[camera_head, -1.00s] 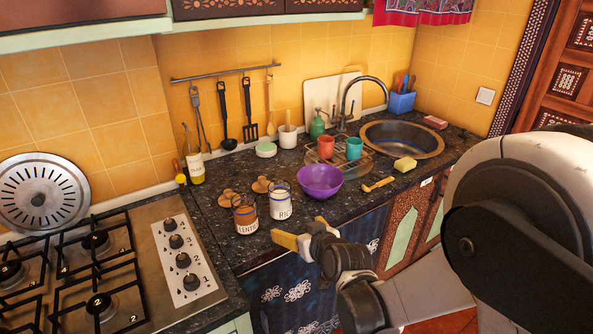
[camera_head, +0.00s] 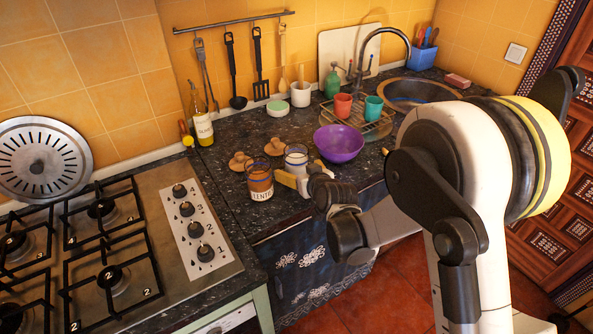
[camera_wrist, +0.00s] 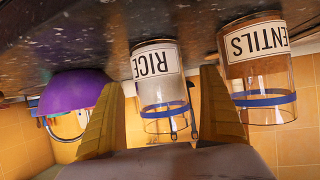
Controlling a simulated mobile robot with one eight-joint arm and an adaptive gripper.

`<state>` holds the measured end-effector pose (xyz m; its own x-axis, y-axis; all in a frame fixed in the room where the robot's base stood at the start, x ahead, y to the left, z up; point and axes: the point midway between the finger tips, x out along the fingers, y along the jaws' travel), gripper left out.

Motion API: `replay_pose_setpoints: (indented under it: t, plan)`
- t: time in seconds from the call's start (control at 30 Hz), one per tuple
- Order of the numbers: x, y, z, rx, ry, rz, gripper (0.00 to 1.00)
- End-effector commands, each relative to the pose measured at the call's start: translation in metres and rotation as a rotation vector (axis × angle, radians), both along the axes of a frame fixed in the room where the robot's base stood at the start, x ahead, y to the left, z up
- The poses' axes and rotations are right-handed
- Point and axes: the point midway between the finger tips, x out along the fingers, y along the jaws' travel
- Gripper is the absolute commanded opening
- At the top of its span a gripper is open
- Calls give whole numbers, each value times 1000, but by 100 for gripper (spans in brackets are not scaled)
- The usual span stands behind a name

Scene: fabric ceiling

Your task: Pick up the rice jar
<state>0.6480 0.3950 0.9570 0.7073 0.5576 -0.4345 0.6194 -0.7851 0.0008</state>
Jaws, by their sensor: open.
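The rice jar (camera_head: 296,153), clear with a white label and pale contents, stands on the dark counter, partly hidden behind my gripper in the head view. My gripper (camera_head: 294,178) is open and low at the counter's front edge. In the wrist view, which is upside down, the rice jar (camera_wrist: 158,92) shows between the two yellow fingers of my gripper (camera_wrist: 161,95), with a gap visible beside the right finger. Whether a finger touches the jar I cannot tell.
The lentils jar (camera_head: 260,181) stands close to the left of the rice jar. A purple bowl (camera_head: 339,143) is close on the right. Two wooden lids (camera_head: 275,147) lie behind the jars. The stove (camera_head: 105,240) is at left.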

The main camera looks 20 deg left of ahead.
Motion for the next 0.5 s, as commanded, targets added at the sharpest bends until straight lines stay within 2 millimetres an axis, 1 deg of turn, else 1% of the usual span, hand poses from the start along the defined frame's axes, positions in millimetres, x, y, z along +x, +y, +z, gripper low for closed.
replay_pose_setpoints:
  t: [0.03,0.13,0.37,0.4,0.47,0.5]
  plan:
    - [7,5,-8,0,0,0,90]
    - [16,12,-12,1,1,0,90]
    - [18,13,-11,1,1,0,90]
    - [17,13,-11,1,1,0,78]
    - [17,13,-11,1,1,0,60]
    - [17,13,-11,1,1,0,47]
